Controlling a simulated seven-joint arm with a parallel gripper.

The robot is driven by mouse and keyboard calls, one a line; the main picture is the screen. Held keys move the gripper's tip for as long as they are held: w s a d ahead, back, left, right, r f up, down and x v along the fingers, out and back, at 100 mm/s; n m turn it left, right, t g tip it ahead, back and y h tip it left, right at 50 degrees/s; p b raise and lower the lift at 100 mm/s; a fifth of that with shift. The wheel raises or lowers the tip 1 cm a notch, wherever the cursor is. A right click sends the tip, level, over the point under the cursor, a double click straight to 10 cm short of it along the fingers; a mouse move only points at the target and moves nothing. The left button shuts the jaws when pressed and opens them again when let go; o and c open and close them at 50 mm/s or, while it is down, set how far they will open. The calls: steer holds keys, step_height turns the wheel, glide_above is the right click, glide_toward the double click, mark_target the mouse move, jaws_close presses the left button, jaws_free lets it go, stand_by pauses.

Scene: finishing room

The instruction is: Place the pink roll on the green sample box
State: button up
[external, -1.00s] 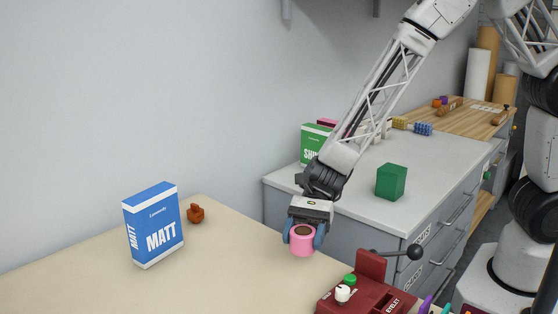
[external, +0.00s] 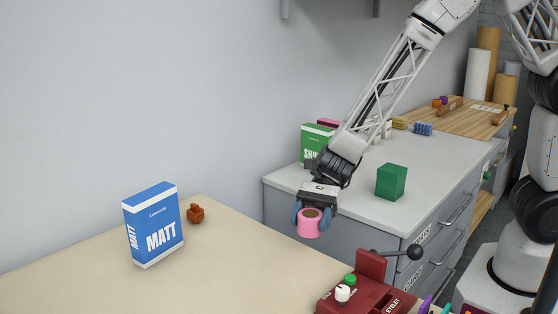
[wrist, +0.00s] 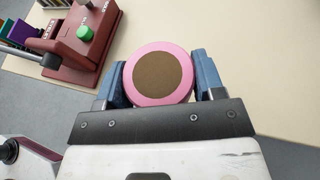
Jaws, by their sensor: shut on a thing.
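My gripper (external: 308,219) is shut on the pink roll (external: 309,226). It holds the roll in the air by its sides, beside the front edge of the grey-topped cabinet. In the wrist view the pink roll (wrist: 160,101) sits between the two blue fingers, its brown end face showing. A plain green box (external: 391,181) stands on the cabinet top, to the right of my gripper and apart from it. A taller green carton (external: 313,142) with white lettering stands farther back, partly hidden by my arm.
A blue MATT carton (external: 154,225) and a small brown object (external: 196,213) stand on the beige table (external: 90,275). A red press (external: 368,288) with a black lever is at the front right. Free room lies around the green box on the cabinet top (external: 355,205).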

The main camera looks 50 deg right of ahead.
steer(key=w+d+r+m+t, duration=0.1)
steer(key=d+r+m+t, duration=0.15)
steer(key=d, duration=1.15)
steer(key=w+d+r+m+t, duration=0.1)
steer(key=d+r+m+t, duration=0.15)
steer(key=d, duration=1.15)
steer(key=s+d+m+t+h, duration=0.1)
steer(key=s+d+m+t, duration=0.1)
steer(key=s+d, duration=0.5)
steer(key=s+d+m+t, duration=0.3)
steer(key=s+d, duration=0.5)
steer(key=d, duration=0.5)
steer(key=shift+t+h, duration=0.4)
steer(key=shift+t, duration=0.5)
steer(key=shift+d, duration=0.1)
steer(key=shift+w, duration=0.1)
glide_above(393, 168)
steer(key=shift+f, duration=0.7)
